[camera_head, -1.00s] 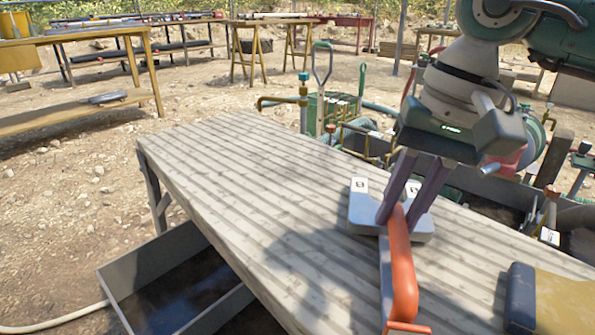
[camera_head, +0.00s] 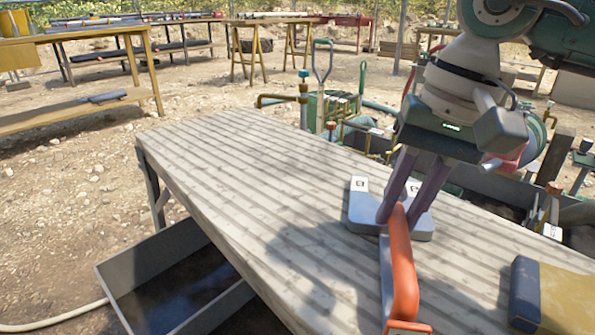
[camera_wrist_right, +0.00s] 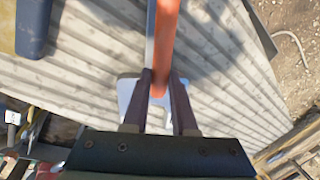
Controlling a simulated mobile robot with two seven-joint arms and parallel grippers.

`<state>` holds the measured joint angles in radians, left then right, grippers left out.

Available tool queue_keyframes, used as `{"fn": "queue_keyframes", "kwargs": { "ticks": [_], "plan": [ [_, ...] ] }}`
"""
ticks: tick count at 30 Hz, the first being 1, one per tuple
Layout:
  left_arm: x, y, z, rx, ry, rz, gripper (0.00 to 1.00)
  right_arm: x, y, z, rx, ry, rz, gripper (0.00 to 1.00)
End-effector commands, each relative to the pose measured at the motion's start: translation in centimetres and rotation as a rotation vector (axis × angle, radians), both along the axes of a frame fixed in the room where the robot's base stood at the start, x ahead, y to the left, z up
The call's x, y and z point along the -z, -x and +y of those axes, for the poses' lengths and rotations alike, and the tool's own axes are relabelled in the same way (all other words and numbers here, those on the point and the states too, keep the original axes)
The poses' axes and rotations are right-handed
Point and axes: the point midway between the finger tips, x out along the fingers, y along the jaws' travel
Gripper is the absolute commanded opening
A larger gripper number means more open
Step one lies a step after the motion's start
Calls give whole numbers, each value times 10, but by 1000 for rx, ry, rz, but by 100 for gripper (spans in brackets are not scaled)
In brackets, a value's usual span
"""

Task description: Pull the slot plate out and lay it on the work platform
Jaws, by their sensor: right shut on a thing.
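My left gripper is not in view.
A yellow and dark blue object (camera_head: 552,296) sits at the platform's near right. A grey open tank (camera_head: 150,262) stands below the left edge. Pipes, valves and a green box (camera_head: 335,108) lie behind the platform. The platform's left half is clear.

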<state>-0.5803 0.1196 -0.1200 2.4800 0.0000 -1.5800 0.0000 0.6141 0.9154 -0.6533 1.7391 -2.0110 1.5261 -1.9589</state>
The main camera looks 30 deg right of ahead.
Motion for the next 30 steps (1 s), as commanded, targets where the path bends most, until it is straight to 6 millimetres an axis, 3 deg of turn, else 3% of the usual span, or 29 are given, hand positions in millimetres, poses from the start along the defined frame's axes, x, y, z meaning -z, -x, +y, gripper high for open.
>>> {"fn": "queue_keyframes", "kwargs": {
  "ticks": [2, 10, 20, 30],
  "plan": [
    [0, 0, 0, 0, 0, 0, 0, -2, -1, 0, 1, -1, -5, 30],
    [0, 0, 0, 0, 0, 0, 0, 0, 0, 0, 0, 0, -1, 61],
    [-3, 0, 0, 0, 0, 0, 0, -5, 1, -1, 0, 0, 4, 61],
    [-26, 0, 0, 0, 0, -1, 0, -70, 8, -11, 2, 1, -3, 61]
  ]
}}
